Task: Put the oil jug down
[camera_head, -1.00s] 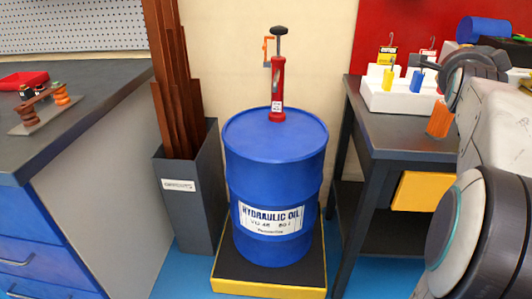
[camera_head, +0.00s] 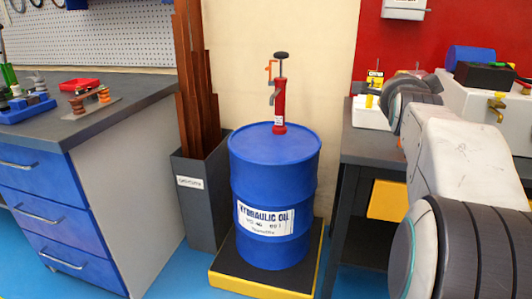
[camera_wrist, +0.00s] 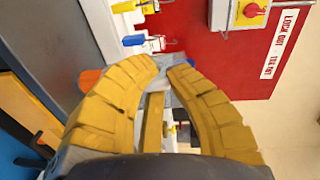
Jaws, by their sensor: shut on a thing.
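My gripper (camera_wrist: 166,65) shows in the wrist view as two ridged yellow fingers curving toward each other, shut with a gap. A grey piece (camera_wrist: 178,97) shows between the fingers; I take it for part of the oil jug, which is mostly hidden. An orange patch (camera_wrist: 90,79) shows behind the left finger; I cannot tell whether it belongs to the jug. In the head view, my arm hides the gripper and what it holds, near the dark table (camera_head: 372,150) on the right.
A blue hydraulic oil drum (camera_head: 268,185) with a red hand pump (camera_head: 279,106) stands on a yellow-edged platform (camera_head: 262,286). A grey bin (camera_head: 205,206) holds brown bars. A workbench (camera_head: 130,104) stands left. A white box (camera_head: 368,113) with padlocks sits on the right table.

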